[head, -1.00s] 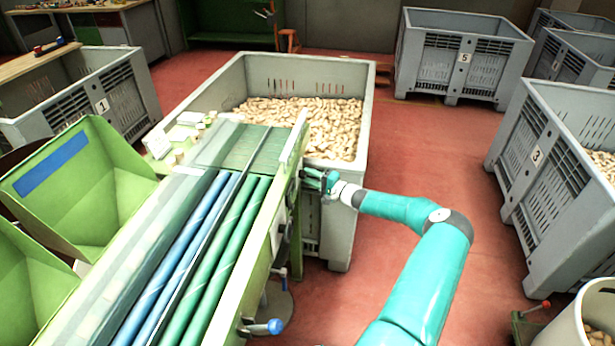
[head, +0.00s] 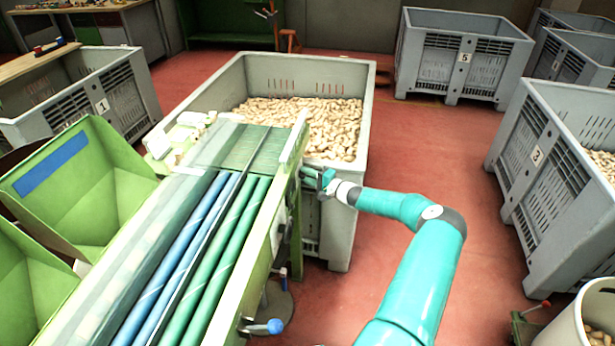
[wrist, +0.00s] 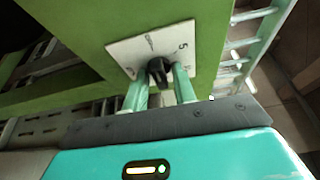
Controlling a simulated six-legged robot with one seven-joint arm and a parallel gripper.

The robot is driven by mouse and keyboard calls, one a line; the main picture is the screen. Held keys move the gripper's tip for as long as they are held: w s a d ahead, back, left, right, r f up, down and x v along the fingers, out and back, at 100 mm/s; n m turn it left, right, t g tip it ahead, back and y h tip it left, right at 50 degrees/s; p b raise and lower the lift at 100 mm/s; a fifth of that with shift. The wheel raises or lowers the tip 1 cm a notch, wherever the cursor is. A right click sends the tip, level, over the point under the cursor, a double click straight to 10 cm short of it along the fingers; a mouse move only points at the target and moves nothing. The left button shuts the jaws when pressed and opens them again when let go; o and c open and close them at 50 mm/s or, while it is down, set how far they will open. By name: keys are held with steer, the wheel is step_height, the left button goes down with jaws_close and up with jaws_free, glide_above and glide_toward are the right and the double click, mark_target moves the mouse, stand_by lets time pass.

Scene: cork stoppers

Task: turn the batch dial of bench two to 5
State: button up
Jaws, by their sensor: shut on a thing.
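The batch dial is a black knob (wrist: 158,70) on a white plate (wrist: 150,48) fixed to a green panel, in the wrist view. A figure 5 is printed on the right part of the plate; other marks at its top and left are too small or tilted to read. My gripper (wrist: 160,84) has one finger on each side of the knob and is shut on it. Which mark the knob points to cannot be told. In the head view my gripper (head: 322,179) is at the right side of the green bench (head: 262,262), where the dial is hidden.
Behind the bench stands a grey bin (head: 368,95) full of corks, close to my gripper. Bin 3 (head: 535,157) is at the right and bin 5 (head: 464,58) at the back. A blue-tipped handle (head: 274,326) sticks out low on the bench.

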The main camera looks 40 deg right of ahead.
steer(key=m+g, duration=0.1)
steer(key=m, duration=0.2)
steer(key=m+g+y, duration=0.1)
steer(key=m+g, duration=0.1)
steer(key=m, duration=0.1)
steer(key=m+g, duration=0.1)
steer(key=m, duration=0.2)
steer(key=shift+d+r, duration=0.15)
steer(key=shift+r, duration=0.1)
steer(key=shift+y, duration=0.3)
stand_by(0.4)
steer(key=o, duration=0.7)
steer(key=v, duration=1.3)
steer(key=shift+s+d+r, duration=0.2)
steer(key=shift+r, duration=0.2)
